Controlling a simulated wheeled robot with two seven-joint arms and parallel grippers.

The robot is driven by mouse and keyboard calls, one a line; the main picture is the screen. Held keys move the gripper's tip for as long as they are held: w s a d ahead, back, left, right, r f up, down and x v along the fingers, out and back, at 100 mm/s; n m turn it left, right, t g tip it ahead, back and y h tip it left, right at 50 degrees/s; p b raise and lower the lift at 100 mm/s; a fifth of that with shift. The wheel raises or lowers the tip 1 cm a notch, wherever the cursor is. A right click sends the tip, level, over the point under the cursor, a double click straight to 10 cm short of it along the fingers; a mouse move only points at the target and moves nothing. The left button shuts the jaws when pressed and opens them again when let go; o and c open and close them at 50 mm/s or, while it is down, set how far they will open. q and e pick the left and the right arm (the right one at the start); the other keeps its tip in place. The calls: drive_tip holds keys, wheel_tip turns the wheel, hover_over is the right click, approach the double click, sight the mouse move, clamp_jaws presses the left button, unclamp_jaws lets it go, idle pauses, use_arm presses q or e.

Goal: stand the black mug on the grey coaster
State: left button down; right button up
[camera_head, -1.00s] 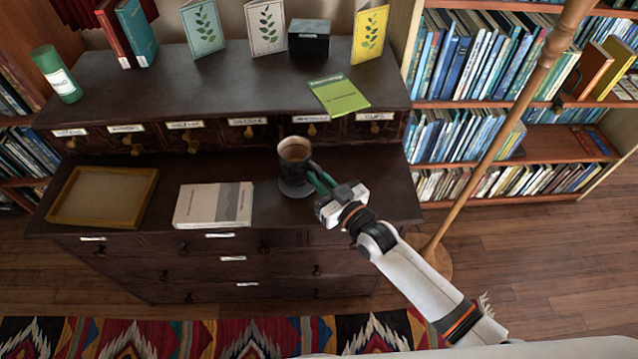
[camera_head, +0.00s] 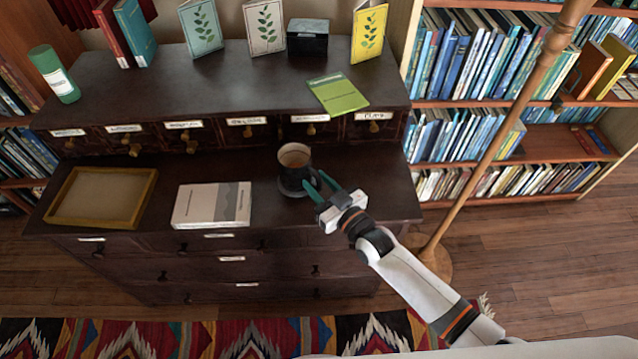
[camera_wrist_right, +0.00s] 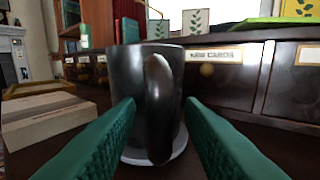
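The black mug (camera_head: 296,175), with brown contents at its top, stands upright on the grey coaster (camera_head: 284,191) on the dark desk ledge. In the right wrist view the mug (camera_wrist_right: 143,85) fills the middle, its handle facing the camera, and the pale coaster rim (camera_wrist_right: 155,158) shows beneath its base. My right gripper (camera_head: 318,184) is open at the handle side of the mug. In the wrist view its green fingers (camera_wrist_right: 160,105) are spread on either side of the handle, with a visible gap. My left gripper is not in view.
A white-and-grey book (camera_head: 212,205) and a wooden-framed tray (camera_head: 56,214) lie left of the mug on the ledge. Small labelled drawers (camera_head: 250,132) stand behind it. A green booklet (camera_head: 338,94) lies on the upper shelf. A wooden pole (camera_head: 500,130) rises at the right.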

drive_tip(key=v, duration=1.2)
drive_tip(key=shift+r, duration=0.15)
